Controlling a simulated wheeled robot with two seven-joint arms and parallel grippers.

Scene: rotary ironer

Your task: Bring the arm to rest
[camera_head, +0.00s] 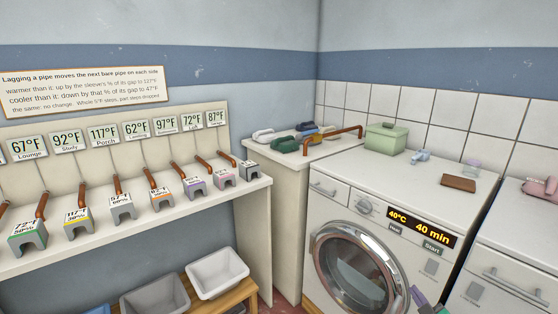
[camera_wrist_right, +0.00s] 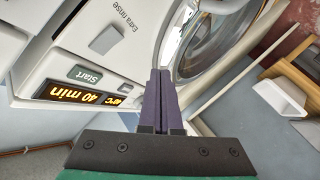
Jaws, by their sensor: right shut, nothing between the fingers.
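My right gripper (camera_head: 416,293) shows at the bottom edge of the head view, in front of the washing machine (camera_head: 325,212), to the right of its round door (camera_head: 360,272). Only its purple fingers and a bit of green show there. In the right wrist view the two purple fingers (camera_wrist_right: 160,75) lie together, shut with nothing between them. Beyond them in that view are the machine's door rim (camera_wrist_right: 200,45) and its lit display (camera_wrist_right: 75,93) reading 40 min. I cannot tell the gap between fingertips and machine front. My left arm and gripper are not in view.
A shelf (camera_head: 150,222) on the left carries several grey sleeve blocks under temperature cards. A white bin (camera_head: 217,272) stands on a low wooden bench. A green box (camera_head: 385,138) and a brown block (camera_head: 458,183) sit on the worktop. A second machine (camera_head: 510,275) stands at right.

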